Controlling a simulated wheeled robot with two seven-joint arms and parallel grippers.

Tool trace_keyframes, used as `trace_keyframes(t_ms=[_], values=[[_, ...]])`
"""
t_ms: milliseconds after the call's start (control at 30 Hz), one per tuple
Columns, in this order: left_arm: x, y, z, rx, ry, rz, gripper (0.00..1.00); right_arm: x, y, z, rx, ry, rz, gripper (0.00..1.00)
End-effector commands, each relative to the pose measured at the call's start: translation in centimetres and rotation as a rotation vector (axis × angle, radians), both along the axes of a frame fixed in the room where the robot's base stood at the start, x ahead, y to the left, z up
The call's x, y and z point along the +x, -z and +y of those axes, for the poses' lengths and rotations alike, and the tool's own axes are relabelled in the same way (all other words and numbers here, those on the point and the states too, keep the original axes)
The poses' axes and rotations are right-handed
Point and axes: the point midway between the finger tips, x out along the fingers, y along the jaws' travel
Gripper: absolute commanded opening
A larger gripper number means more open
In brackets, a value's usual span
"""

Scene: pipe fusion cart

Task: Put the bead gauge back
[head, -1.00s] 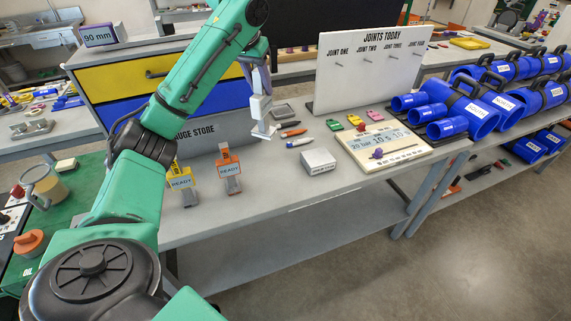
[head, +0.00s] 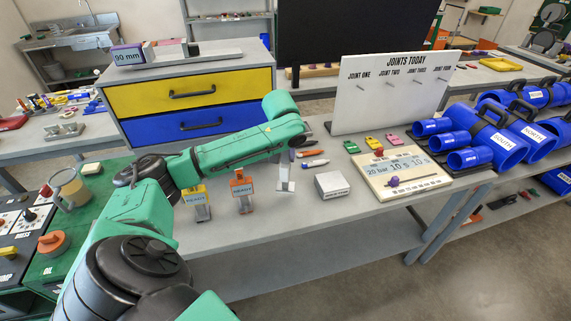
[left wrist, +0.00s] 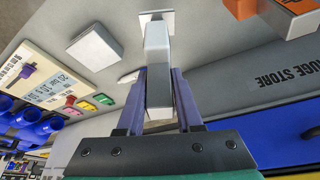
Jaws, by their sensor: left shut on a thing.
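My left gripper (left wrist: 160,85) is shut on a pale grey-white gauge (left wrist: 157,50), its purple fingers on either side of the body. In the head view the gauge (head: 285,177) is upright, with its flat foot at or just above the bench; I cannot tell if it touches. The gripper itself is mostly hidden behind my forearm there. The yellow READY gauge (head: 195,197) and orange READY gauge (head: 241,188) stand to its left. The grey GAUGE STORE panel (left wrist: 255,85) shows in the left wrist view. My right gripper is not in view.
A small white box (head: 332,185) sits close to the right of the held gauge. Pens (head: 314,163) lie behind it. The bench's front strip (head: 270,222) is clear.

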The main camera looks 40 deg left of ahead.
Motion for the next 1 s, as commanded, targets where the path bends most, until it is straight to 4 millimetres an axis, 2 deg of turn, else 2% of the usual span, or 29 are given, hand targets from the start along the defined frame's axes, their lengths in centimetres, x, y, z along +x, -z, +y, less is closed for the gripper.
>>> trace_keyframes(t_ms=[200,533,567,600,633,900,1000], values=[[0.0,3.8,0.0,0.000,0.001,0.002,0.00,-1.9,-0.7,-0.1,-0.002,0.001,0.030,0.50],[0.0,4.4,0.0,0.000,0.001,0.000,0.00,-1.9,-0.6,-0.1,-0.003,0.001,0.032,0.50],[0.0,4.5,0.0,-0.001,0.001,0.001,0.46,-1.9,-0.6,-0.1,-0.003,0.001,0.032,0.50],[0.0,4.4,0.0,-0.001,0.001,0.001,0.61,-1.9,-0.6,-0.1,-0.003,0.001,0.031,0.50],[0.0,4.4,0.0,-0.001,0.001,0.001,0.65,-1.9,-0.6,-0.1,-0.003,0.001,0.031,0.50],[0.0,4.4,0.0,0.000,0.001,0.000,0.65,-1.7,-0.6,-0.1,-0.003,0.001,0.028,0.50],[-0.1,3.8,-0.1,0.001,0.001,-0.001,0.65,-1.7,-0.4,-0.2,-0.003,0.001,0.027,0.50]])
